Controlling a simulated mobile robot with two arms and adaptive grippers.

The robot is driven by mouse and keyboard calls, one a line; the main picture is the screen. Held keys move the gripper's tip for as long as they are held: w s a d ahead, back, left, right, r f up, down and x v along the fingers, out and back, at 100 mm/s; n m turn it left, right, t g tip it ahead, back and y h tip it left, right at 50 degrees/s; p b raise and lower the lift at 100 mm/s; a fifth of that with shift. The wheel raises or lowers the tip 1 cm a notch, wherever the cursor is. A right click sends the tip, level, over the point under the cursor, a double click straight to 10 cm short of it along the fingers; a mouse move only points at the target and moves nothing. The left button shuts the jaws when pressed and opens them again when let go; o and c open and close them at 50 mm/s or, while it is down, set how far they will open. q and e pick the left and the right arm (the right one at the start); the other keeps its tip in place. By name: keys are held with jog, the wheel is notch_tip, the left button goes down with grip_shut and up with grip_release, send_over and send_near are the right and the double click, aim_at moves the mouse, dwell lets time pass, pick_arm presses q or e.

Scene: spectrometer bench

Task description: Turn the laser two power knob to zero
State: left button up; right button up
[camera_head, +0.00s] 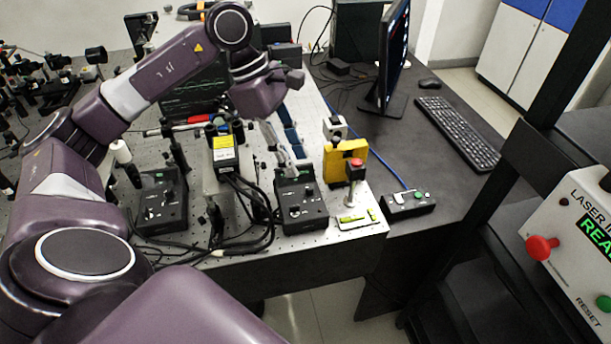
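Two black control boxes with small knobs and switches stand on the optical bench. One box (301,207) is near the bench's front right corner, the other box (161,203) is further left. Their labels are too small to read, so I cannot tell which is laser two. My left gripper (291,164) points down at the back edge of the right-hand box, behind its front knob (295,211). I cannot tell whether it touches the box. Its fingers are seen at a slant and their gap is unclear. My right gripper is not in view.
Black cables (250,215) run between the boxes. A small switch box (407,203), monitor (388,60) and keyboard (458,133) are further right. A laser panel (580,232) is at the right edge.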

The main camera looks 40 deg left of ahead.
aim_at(309, 186)
pick_arm(q)
jog(key=p+x, duration=0.1)
jog(key=x, duration=0.5)
jog(key=shift+d+f, duration=0.3)
jog(key=shift+d, duration=0.05)
grip_shut()
